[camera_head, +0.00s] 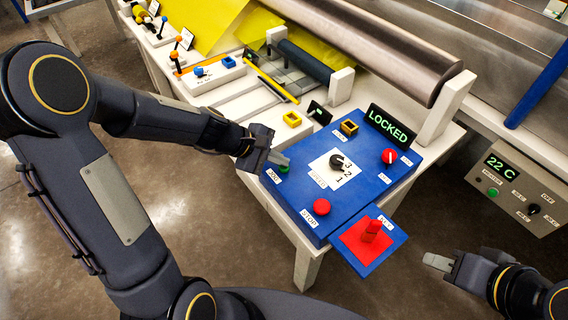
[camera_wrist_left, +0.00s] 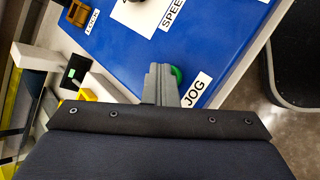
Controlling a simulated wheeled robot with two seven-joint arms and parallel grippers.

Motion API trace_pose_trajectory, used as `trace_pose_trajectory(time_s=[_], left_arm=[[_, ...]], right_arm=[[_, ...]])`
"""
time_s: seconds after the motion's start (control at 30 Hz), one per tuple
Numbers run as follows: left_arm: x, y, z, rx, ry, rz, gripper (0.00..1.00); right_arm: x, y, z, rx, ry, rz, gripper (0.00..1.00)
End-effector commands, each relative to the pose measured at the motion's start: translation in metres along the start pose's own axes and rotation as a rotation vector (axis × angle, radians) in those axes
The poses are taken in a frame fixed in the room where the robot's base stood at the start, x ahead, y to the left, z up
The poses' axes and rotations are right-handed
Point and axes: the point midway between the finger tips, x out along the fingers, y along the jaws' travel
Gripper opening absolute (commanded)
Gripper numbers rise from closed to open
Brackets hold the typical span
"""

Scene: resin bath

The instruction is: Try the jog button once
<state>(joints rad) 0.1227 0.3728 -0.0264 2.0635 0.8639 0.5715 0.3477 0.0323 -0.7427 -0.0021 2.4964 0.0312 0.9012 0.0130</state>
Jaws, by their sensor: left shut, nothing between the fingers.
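The green jog button (camera_head: 284,169) sits at the left corner of the blue control panel (camera_head: 300,190), beside its JOG label (camera_head: 273,176). In the left wrist view the green button (camera_wrist_left: 177,74) is partly hidden by my fingers, next to the JOG label (camera_wrist_left: 196,90). My left gripper (camera_head: 279,158) is shut and empty, its fingertips right at the button; I cannot tell whether they touch it. The left fingers (camera_wrist_left: 161,85) also show in the wrist view. My right gripper (camera_head: 437,262) is at the lower right, away from the panel; its finger gap is unclear.
The panel also carries a red button (camera_head: 321,207) labelled STOP, a black speed knob (camera_head: 337,161) and a red knob (camera_head: 389,156). A display (camera_head: 388,125) reads LOCKED. A red key-like piece (camera_head: 372,229) stands on the front plate. A 22 C heater box (camera_head: 515,190) is right.

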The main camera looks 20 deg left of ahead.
Motion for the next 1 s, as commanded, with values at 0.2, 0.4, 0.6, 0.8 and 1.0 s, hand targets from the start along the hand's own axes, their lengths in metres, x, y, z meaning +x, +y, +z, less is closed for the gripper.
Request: trace_pose_trajectory(time_s=[0.2,0.4,0.6,0.8,1.0], left_arm=[[-0.009,0.006,0.006,0.000,0.001,-0.001,0.00],[-0.013,0.009,0.009,0.000,0.000,-0.001,0.00],[-0.012,0.009,0.009,0.000,0.000,0.000,0.00],[-0.018,0.013,0.013,0.001,0.000,0.000,0.00],[-0.032,0.023,0.023,0.001,0.000,0.000,0.00]], right_arm=[[-0.009,-0.004,-0.005,0.000,0.000,0.000,0.34],[-0.013,-0.006,-0.007,0.000,0.000,0.000,0.34],[-0.013,-0.006,-0.006,0.000,0.000,0.000,0.34],[-0.018,-0.008,-0.009,0.000,0.000,0.000,0.34],[-0.034,-0.015,-0.017,0.000,0.000,0.000,0.34]])
